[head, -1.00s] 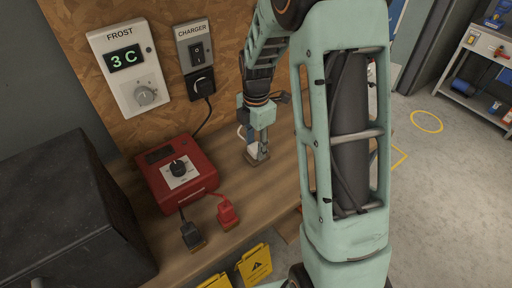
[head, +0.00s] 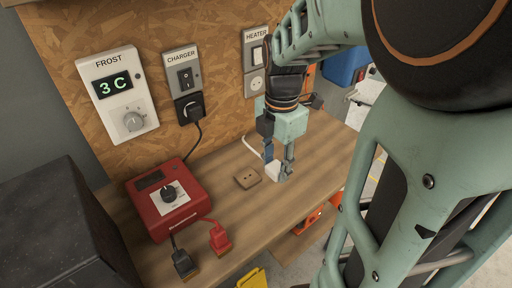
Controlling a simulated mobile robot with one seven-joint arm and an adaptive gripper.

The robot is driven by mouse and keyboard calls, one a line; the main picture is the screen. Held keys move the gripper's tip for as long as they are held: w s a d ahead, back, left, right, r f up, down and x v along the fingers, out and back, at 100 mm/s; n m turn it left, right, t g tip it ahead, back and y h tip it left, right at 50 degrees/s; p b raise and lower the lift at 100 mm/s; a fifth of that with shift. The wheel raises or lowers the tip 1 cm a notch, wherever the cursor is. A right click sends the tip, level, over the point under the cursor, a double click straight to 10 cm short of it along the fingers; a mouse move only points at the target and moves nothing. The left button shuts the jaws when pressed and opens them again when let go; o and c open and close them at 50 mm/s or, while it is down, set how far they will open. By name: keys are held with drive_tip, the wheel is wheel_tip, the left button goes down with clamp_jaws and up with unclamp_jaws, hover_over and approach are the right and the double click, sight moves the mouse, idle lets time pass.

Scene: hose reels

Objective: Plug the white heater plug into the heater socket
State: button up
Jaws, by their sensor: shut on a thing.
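My gripper (head: 279,172) points down over the wooden bench and is shut on the white heater plug (head: 271,171). The plug is partly hidden by the fingers, and its pins do not show. A white cord (head: 250,146) runs from it toward the back of the bench. The heater socket (head: 256,83) is a pale round-faced outlet on the wall, below the HEATER label and its white switch (head: 258,54). It looks empty, and my gripper is below and in front of it. My wrist and arm cover the area just right of the socket.
A small brown block (head: 247,178) with two holes lies bare left of the gripper. A red charger box (head: 166,199), black plug (head: 183,262) and red plug (head: 220,238) lie further left. The charger socket holds a black plug (head: 189,109). A frost thermostat (head: 118,92) reads 3 C.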

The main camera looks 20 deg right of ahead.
drive_tip(key=shift+s+d+r, duration=0.25)
drive_tip(key=shift+s, duration=0.25)
drive_tip(key=shift+s+d+r, duration=0.2)
drive_tip(key=shift+s+r, duration=0.05)
drive_tip(key=shift+s, duration=0.25)
drive_tip(key=shift+a+f, duration=0.1)
